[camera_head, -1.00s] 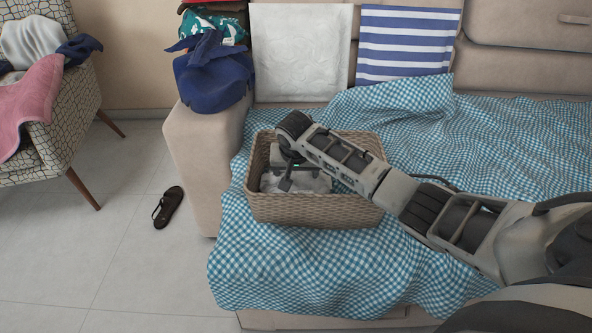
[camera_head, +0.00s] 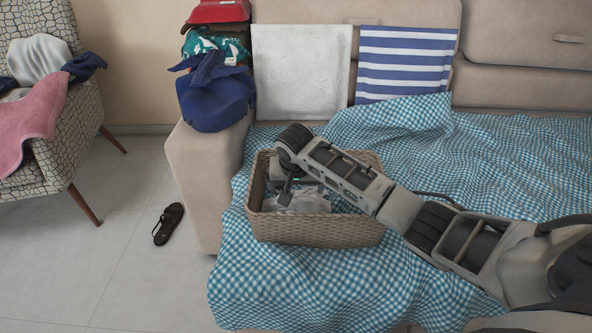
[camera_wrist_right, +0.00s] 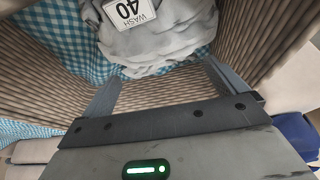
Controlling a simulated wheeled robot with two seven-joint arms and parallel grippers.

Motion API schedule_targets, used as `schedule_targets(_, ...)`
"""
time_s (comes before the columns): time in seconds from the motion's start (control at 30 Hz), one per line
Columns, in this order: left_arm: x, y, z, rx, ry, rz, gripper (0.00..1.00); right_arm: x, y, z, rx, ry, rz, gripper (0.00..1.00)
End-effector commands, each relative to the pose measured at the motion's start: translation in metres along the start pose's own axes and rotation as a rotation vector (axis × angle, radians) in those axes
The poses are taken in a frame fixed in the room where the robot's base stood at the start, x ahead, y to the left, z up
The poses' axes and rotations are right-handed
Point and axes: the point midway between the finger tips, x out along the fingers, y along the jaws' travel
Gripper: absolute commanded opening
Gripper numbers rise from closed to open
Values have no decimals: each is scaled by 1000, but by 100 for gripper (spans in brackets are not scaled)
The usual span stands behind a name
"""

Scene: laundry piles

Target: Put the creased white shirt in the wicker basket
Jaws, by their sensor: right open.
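The wicker basket (camera_head: 312,230) stands on the checked cover of the sofa. A crumpled white-grey cloth (camera_head: 308,204), which looks like the creased white shirt, lies inside it. In the right wrist view the cloth (camera_wrist_right: 165,35) is bunched up, with a tag reading "WASH 40". My right gripper (camera_head: 284,194) points down inside the basket's rim, near the cloth. In the right wrist view my right gripper's fingers (camera_wrist_right: 162,82) are spread apart, with nothing between them and the cloth just beyond. My arm hides part of the basket's far side. My left gripper is out of view.
A blue-and-white checked cover (camera_head: 290,285) spreads over the sofa seat. A white cloth (camera_head: 300,75) and a striped cloth (camera_head: 405,65) hang on the backrest. A clothes pile (camera_head: 215,95) sits on the armrest. A chair (camera_head: 60,125) holds clothes; a sandal (camera_head: 168,223) lies on the floor.

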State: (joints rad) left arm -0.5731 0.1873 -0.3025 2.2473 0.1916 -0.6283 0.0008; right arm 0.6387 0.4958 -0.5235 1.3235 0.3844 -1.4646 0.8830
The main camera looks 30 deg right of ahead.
Motion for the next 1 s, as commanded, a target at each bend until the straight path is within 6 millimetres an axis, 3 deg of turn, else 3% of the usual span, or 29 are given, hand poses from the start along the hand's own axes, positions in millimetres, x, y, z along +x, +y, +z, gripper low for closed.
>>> schedule_targets(0.03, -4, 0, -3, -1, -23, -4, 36, -19, 0, -3, 0, 4, -2, 98)
schedule_targets(0.1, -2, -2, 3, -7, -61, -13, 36, -35, 0, -3, 0, 4, -2, 98)
schedule_targets(0.23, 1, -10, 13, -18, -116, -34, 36, -62, 0, -3, 0, 3, -2, 98)
schedule_targets(0.4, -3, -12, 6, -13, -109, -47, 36, -87, 0, -2, 1, 2, -1, 98)
schedule_targets(0.6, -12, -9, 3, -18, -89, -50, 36, -97, 0, -1, 1, 1, 0, 98)
schedule_targets(1.0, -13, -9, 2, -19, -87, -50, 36, -97, 0, -1, 1, 1, 0, 98)
